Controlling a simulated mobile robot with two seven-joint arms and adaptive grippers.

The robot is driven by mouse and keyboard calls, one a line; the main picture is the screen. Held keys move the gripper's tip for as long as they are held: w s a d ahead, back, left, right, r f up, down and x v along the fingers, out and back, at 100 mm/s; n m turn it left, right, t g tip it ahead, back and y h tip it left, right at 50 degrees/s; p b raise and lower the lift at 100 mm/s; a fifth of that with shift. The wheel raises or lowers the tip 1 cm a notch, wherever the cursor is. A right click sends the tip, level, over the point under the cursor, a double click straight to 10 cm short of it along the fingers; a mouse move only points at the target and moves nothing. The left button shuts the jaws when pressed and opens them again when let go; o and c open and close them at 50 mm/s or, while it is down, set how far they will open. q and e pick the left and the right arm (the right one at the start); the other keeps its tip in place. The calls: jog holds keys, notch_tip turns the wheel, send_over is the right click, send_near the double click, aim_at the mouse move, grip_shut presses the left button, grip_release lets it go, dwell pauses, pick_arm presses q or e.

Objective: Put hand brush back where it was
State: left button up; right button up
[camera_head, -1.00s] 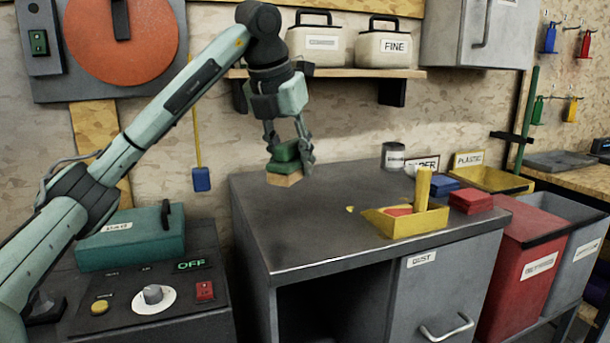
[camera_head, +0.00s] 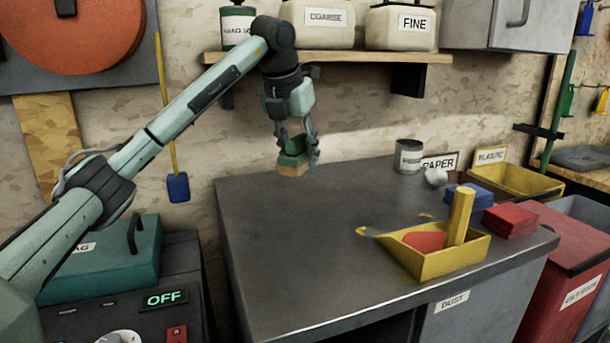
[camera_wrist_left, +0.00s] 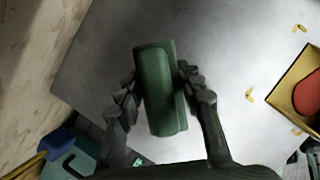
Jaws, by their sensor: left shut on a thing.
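The hand brush (camera_head: 292,160) has a green back and a tan bristle block on its underside. My left gripper (camera_head: 298,147) is shut on it and holds it above the back left part of the grey bench top (camera_head: 300,230). In the left wrist view the green back of the brush (camera_wrist_left: 160,88) sits between the two dark fingers (camera_wrist_left: 162,95), with the bench top below it. The gap between bristles and bench is hard to judge.
A yellow dustpan-like tray (camera_head: 450,262) with an upright handle stands at the bench's front right, with yellow scraps beside it. Red blocks (camera_head: 510,220), blue blocks (camera_head: 470,196) and a grey can (camera_head: 408,156) stand behind it. A shelf (camera_head: 330,58) hangs above. The bench's left half is clear.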

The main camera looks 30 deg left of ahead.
pick_arm(q)
send_over(308, 187)
jog(key=s, duration=0.2)
notch_tip(308, 187, down, 3)
jog(key=shift+w+d+f+p, duration=0.1)
jog(key=shift+p, duration=0.25)
jog(key=shift+w+f, duration=0.1)
jog(key=shift+f, duration=0.05)
notch_tip(308, 187, down, 3)
jog(key=shift+f, duration=0.4)
pick_arm(e)
jog(key=f, duration=0.1)
jog(key=s+f, duration=0.1)
jog(key=f, duration=0.2)
jog(key=shift+s, duration=0.4)
pick_arm(q)
jog(key=shift+f, duration=0.15)
jog(key=o, duration=0.8)
jog(key=shift+o, duration=1.4)
pick_arm(e)
jog(key=shift+w+r, duration=0.3)
jog(key=shift+r, duration=0.05)
pick_arm(q)
jog(key=shift+r, duration=0.2)
